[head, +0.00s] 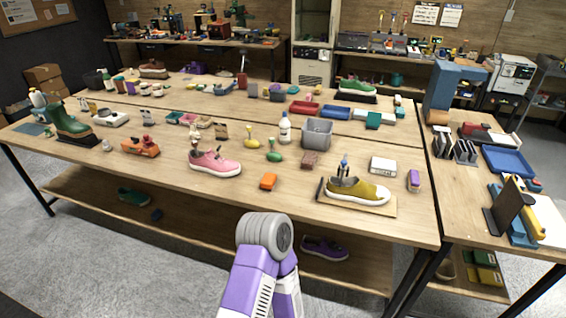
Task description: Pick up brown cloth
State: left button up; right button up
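A small reddish-brown item (310,160) lies flat on the long wooden table (230,188), in front of the grey bin. It may be the brown cloth, but it is too small to tell cloth from brush or sponge. A tan-brown item (438,117) lies on the right-hand table, and I cannot tell if it is cloth. Neither of my grippers is in view. Only a purple and grey part of one of my arms shows at the bottom middle, in front of the table edge.
A grey bin (317,133) and white bottle (285,128) stand behind. Bare tabletop lies left of the pink sneaker.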

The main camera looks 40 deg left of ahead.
aim_at(309, 161)
jog(key=u, duration=1.5)
jog(key=i, duration=0.05)
jog(key=z, duration=0.05)
